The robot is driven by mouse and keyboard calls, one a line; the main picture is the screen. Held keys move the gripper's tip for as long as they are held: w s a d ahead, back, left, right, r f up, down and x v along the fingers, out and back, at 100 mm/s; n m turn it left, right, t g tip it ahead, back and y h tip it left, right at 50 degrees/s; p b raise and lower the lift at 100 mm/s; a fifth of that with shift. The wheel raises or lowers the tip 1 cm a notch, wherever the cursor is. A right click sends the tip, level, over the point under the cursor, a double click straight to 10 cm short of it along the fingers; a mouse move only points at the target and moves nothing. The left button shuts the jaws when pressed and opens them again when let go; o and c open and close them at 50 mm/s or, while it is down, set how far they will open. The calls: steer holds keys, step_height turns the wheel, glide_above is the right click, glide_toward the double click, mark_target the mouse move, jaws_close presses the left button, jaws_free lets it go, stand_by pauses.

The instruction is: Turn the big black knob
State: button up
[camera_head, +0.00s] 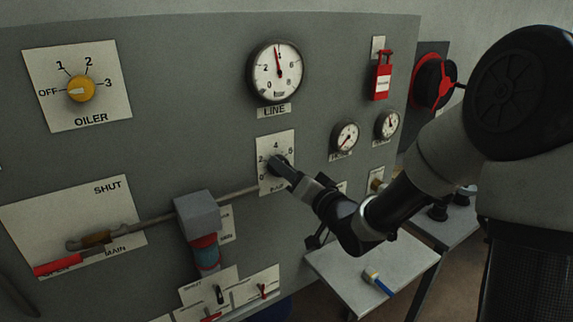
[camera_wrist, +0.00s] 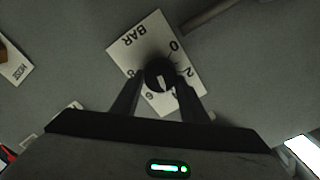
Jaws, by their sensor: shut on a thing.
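The big black knob (camera_head: 277,165) sits on a white dial plate (camera_head: 268,148) marked with numbers and BAR, in the middle of the grey panel. My gripper (camera_head: 284,171) reaches it from the right and is shut on the knob, hiding part of it in the head view. In the wrist view the knob (camera_wrist: 159,74) lies between my two fingertips (camera_wrist: 159,84). A white pointer mark shows on its face, towards the bottom of that picture, near the 6. The plate appears upside down and tilted there.
The LINE gauge (camera_head: 276,72) is above the knob. A yellow OILER knob (camera_head: 81,88) is at upper left. A grey block (camera_head: 197,213) and a rod are left of my gripper. A red tag (camera_head: 382,82) hangs upper right. A side table (camera_head: 345,277) holds a blue-handled tool.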

steer(key=shift+r+m+p, duration=0.1)
steer(key=shift+m+p, duration=0.5)
steer(key=shift+m, duration=1)
steer(key=o, duration=1.1)
steer(key=shift+c, duration=0.2)
